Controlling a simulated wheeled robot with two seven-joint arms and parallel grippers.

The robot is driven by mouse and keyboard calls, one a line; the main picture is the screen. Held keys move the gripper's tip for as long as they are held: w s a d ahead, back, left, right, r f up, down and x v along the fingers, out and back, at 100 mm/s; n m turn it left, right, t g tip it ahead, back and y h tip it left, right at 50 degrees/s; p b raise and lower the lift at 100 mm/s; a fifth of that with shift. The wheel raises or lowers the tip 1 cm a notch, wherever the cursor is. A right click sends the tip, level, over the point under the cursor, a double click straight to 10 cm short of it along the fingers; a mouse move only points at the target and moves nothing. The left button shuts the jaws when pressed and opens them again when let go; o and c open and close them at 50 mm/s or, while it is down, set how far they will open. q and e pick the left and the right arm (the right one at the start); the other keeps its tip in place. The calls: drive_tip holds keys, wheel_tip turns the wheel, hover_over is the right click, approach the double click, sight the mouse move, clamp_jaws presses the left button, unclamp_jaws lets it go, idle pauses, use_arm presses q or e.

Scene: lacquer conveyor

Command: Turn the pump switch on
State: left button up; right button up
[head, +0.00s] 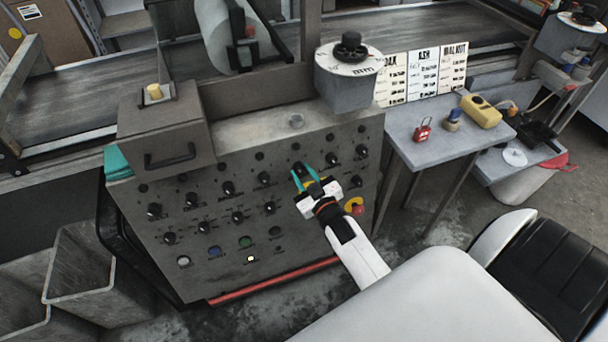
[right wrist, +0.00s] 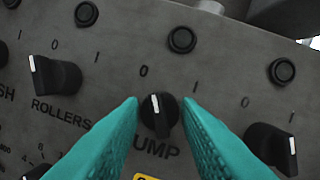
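The pump switch (right wrist: 160,115) is a small black knob with a white pointer line on the grey control panel (head: 225,265). In the right wrist view its pointer is nearly upright, tilted slightly left toward the "0" mark; a "1" is to the right. The label below reads "UMP", its first letter hidden by a finger. My right gripper (right wrist: 160,108) is open, its teal fingers on either side of the knob, with a visible gap on each side. In the head view the right gripper (head: 305,176) is at the panel's upper right. My left gripper is not in view.
The rollers switch (right wrist: 55,76) is left of the pump switch, and another black knob (right wrist: 272,148) is close on the right. A red emergency button (head: 355,206) is low and right of the gripper. A side table (head: 425,150) stands right of the panel.

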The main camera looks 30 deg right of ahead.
drive_tip(key=c, duration=0.5)
drive_tip(key=shift+o, duration=0.2)
drive_tip(key=shift+m, duration=0.4)
drive_tip(key=m+h, duration=0.1)
drive_tip(key=m, duration=0.2)
drive_tip(key=m+h+p, duration=0.1)
drive_tip(key=m, duration=0.2)
drive_tip(key=shift+a+m, duration=0.1)
drive_tip(key=shift+m, duration=0.2)
drive_tip(key=m+h+p, duration=0.1)
drive_tip(key=m, duration=0.2)
drive_tip(key=m+p, duration=0.1)
drive_tip(key=m, duration=0.2)
drive_tip(key=shift+a+m+g+h, duration=0.1)
drive_tip(key=shift+m+g+h, duration=0.2)
drive_tip(key=shift+h, duration=0.1)
drive_tip(key=o, duration=1)
drive_tip(key=shift+c, duration=0.2)
